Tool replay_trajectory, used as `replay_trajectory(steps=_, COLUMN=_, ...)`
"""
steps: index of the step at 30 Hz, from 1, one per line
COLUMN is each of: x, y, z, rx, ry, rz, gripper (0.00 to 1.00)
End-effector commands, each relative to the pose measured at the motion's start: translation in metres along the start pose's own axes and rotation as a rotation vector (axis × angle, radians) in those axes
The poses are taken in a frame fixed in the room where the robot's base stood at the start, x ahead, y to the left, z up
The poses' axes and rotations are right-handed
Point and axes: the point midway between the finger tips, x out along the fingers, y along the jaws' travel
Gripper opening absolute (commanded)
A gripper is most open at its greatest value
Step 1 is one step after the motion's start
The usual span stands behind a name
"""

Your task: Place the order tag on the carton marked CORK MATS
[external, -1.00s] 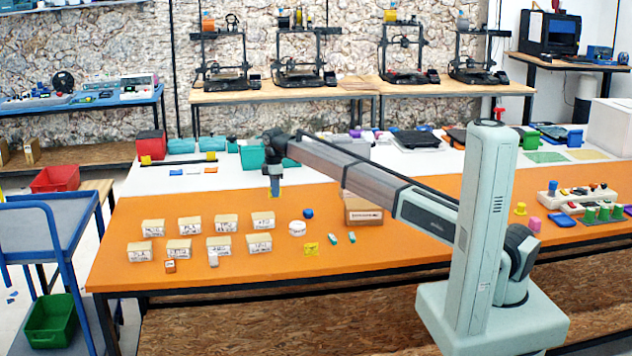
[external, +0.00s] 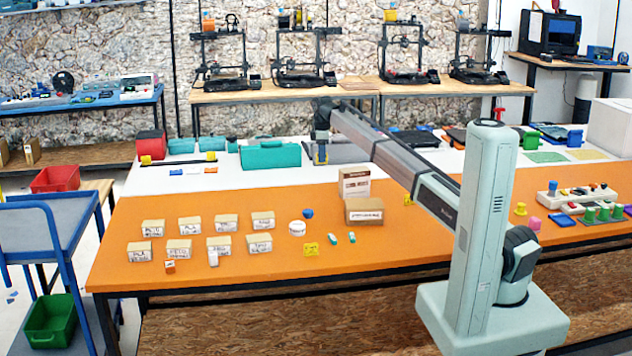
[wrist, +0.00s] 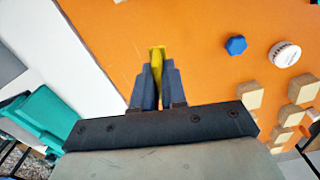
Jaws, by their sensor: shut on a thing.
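My gripper (external: 320,160) is raised over the back part of the table, near the teal case. It is shut on a thin yellow piece, probably the order tag; the wrist view shows the yellow piece (wrist: 157,60) between the dark fingers. A brown carton with a white label (external: 364,211) lies on the orange surface, and a carton with a reddish-brown and white front (external: 355,182) stands just behind it. Both are in front of the gripper and apart from it. Their lettering is too small to read, so I cannot tell which is CORK MATS.
Several small labelled boxes (external: 226,222) stand in two rows at the left. A white round tub (external: 297,228), a blue piece (external: 308,213) and a yellow square (external: 311,249) lie between them and the cartons. A teal case (external: 270,155) is at the back.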

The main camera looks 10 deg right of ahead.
Motion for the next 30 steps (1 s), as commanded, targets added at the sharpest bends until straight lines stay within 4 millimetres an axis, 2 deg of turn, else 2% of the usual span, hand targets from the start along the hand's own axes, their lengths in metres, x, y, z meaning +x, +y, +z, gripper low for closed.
replay_trajectory(steps=1, x=-0.009, y=0.012, z=0.021, rx=0.026, ry=0.001, rz=0.002, gripper=0.0)
replay_trajectory(steps=6, x=-0.032, y=0.036, z=0.074, rx=0.087, ry=0.001, rz=0.001, gripper=0.0)
replay_trajectory(steps=12, x=-0.054, y=0.048, z=0.12, rx=0.109, ry=0.0, rz=0.001, gripper=0.0)
replay_trajectory(steps=14, x=-0.062, y=0.047, z=0.13, rx=0.096, ry=0.001, rz=0.001, gripper=0.0)
replay_trajectory(steps=15, x=-0.067, y=0.042, z=0.132, rx=0.064, ry=0.001, rz=0.001, gripper=0.0)
replay_trajectory(steps=21, x=-0.066, y=0.03, z=0.135, rx=-0.065, ry=0.0, rz=0.0, gripper=0.0)
replay_trajectory(steps=26, x=-0.065, y=0.027, z=0.136, rx=-0.134, ry=0.0, rz=0.0, gripper=0.0)
replay_trajectory(steps=30, x=-0.057, y=0.027, z=0.136, rx=-0.154, ry=0.0, rz=-0.001, gripper=0.0)
